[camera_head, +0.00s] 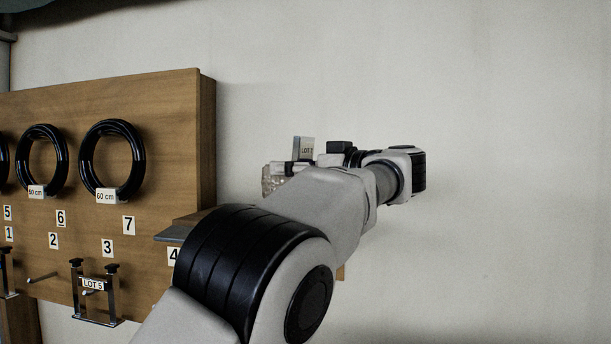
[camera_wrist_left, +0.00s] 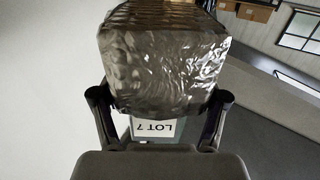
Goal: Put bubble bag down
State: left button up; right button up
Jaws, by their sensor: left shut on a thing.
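The bubble bag (camera_wrist_left: 165,70) is a clear, shiny, wrinkled pack that fills the upper middle of the left wrist view. Something brownish shows through its top. My left gripper (camera_wrist_left: 160,108) has a finger on each side of the bag and is shut on it. A white "LOT 7" tag (camera_wrist_left: 153,129) shows upside down below the bag. In the head view, a small part of the bag (camera_head: 270,178) shows past my left gripper (camera_head: 290,168), in front of the pale wall; my arm hides the rest. My right gripper is in neither view.
A wooden board (camera_head: 180,110) on the left carries black rings (camera_head: 112,123), number labels and a metal holder marked "LOT 5" (camera_head: 97,318). A grey ledge (camera_head: 175,233) juts out at its lower right, partly behind my arm. The wall to the right is bare.

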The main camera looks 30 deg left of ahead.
pick_arm(q)
jog(key=w+f+p, duration=0.1)
jog(key=w+p, duration=0.1)
jog(key=w+a+f+p, duration=0.1)
jog(key=w+f+p, duration=0.1)
jog(key=w, duration=0.1)
jog(key=w+f+p, duration=0.1)
jog(key=w+p, duration=0.1)
jog(key=w, duration=0.1)
jog(key=shift+w+a+f+p, duration=0.15)
jog(key=shift+f+p, duration=0.05)
jog(key=shift+p, duration=0.1)
jog(key=shift+w, duration=0.1)
jog(key=shift+f, duration=0.1)
jog(key=o, duration=1.1)
